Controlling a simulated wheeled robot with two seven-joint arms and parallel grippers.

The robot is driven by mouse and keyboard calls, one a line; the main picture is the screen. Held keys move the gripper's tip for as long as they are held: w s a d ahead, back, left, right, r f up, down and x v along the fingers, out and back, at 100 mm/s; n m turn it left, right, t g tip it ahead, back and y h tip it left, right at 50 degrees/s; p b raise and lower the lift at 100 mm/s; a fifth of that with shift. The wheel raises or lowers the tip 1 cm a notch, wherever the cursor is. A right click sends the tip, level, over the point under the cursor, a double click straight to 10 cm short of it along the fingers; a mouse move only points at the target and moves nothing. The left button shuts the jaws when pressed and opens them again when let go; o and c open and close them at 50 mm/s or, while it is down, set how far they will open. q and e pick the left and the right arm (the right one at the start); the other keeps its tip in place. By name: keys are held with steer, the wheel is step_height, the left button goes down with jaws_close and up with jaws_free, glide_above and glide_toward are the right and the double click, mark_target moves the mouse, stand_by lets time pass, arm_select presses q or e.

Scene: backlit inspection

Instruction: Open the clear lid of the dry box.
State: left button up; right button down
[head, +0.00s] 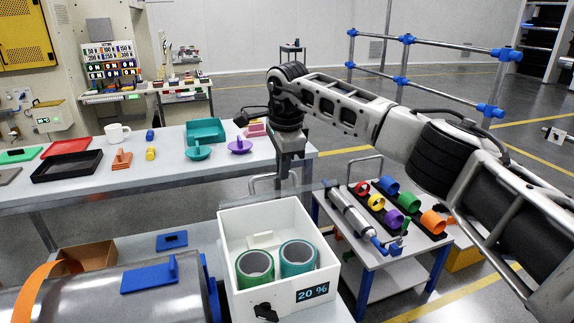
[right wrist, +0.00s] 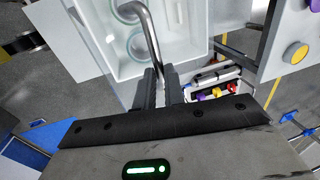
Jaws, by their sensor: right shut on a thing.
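The dry box (head: 231,290) is a white open-topped bin in the lower middle of the head view, with a "20 %" display and a black knob (head: 265,312) on its front. Two green-teal rolls (head: 297,255) show inside it. The clear lid (head: 308,190) is hard to make out; a faint edge shows at the box's far side, and its angle I cannot tell. A bent metal bar handle (head: 252,185) stands there. My right gripper (head: 287,178) is shut on this handle, which also shows between the fingers in the right wrist view (right wrist: 152,40). My left gripper is not in view.
Right of the box, a small table (head: 388,262) holds coloured rings on black racks and a grey cylinder. A long bench (head: 110,190) with trays and a mug (head: 117,133) stands behind. A large grey rounded body (head: 90,295) with a blue plate is at left.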

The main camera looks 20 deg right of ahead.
steer(key=shift+w+f, duration=0.15)
steer(key=shift+w, duration=0.25)
steer(key=c, duration=1.5)
jaws_free()
steer(key=shift+w+f, duration=0.35)
steer(key=shift+w, duration=0.1)
steer(key=v, duration=1.6)
steer(key=shift+s+r, duration=0.1)
steer(key=shift+r, duration=0.15)
steer(key=shift+a+f, duration=0.1)
